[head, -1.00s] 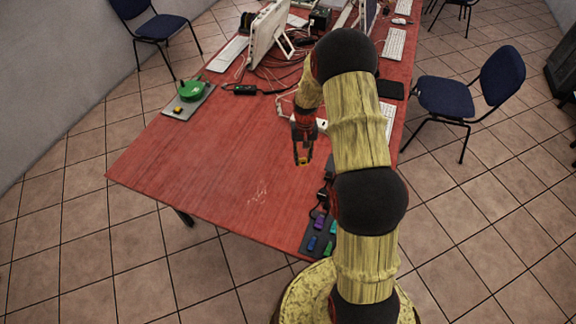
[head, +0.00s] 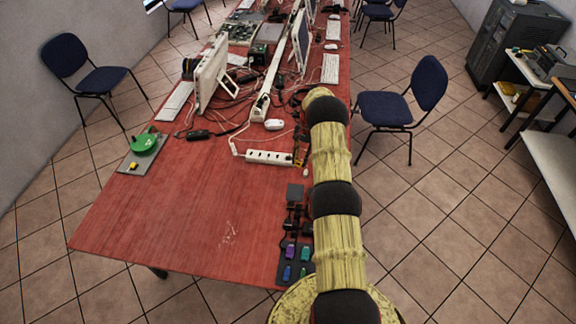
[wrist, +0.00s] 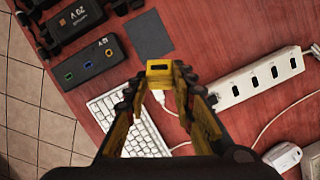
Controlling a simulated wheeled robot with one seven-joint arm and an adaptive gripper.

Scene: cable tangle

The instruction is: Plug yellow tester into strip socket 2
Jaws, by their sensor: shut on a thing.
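My gripper (wrist: 160,95) is shut on the yellow tester (wrist: 158,66), a small yellow block with a dark slot in its end face, held between the fingertips. In the head view my gripper (head: 300,152) is close to the right end of the white power strip (head: 262,157), partly hidden by my arm. In the wrist view the strip (wrist: 222,96) lies to the right of the tester, apart from it. Several dark sockets in a row face up and look empty. No socket numbers are readable.
A grey square pad (head: 295,192) and dark boxes (wrist: 95,63) lie near the table's right edge. A tray (head: 285,280) holds purple, green and blue blocks. A keyboard (wrist: 130,122), a white mouse (head: 274,124) and loose cables lie close by. The table's left front (head: 170,220) is clear.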

